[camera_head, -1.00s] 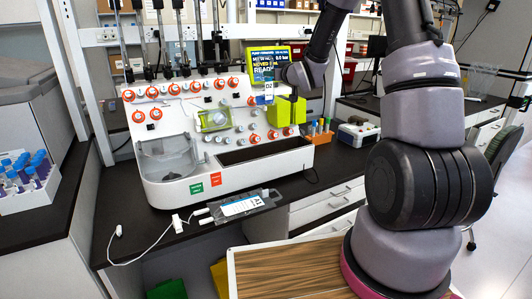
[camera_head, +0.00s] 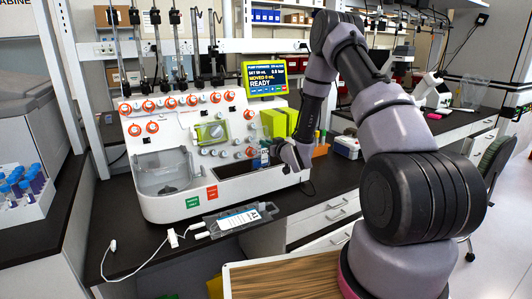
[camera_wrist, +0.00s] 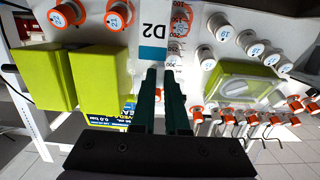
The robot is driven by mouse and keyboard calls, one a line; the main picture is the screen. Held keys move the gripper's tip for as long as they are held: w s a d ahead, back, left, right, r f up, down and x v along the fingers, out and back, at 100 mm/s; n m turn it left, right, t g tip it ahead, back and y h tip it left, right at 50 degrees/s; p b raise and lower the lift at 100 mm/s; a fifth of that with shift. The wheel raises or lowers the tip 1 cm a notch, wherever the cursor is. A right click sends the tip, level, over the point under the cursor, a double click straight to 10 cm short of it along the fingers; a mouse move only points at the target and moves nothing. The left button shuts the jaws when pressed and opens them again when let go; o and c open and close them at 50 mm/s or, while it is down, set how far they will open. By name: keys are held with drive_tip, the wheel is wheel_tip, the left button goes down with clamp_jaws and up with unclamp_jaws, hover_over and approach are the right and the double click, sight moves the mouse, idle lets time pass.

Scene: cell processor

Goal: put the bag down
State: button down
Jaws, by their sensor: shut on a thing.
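My gripper (camera_head: 277,150) is in front of the white cell processor, low over its dark front trough. In the wrist view the two dark fingers (camera_wrist: 162,78) are close together on a clear bag with a label reading D2 (camera_wrist: 154,38). In the head view only a small blue-and-white part of this bag (camera_head: 264,156) shows beside the gripper; I cannot tell whether its bottom touches the trough. Another clear bag (camera_head: 238,219), with a label and white ports, lies flat on the dark counter in front of the machine.
The cell processor (camera_head: 190,195) has orange-ringed knobs and a lit screen (camera_head: 267,85). A white tube (camera_head: 140,262) trails on the counter (camera_head: 130,215). A rack of blue-capped vials (camera_head: 38,205) is at left.

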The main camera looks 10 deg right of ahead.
sight(262, 149)
wheel_tip(262, 149, down, 4)
drive_tip(key=shift+r, duration=0.1)
drive_tip(key=c, duration=0.9)
unclamp_jaws()
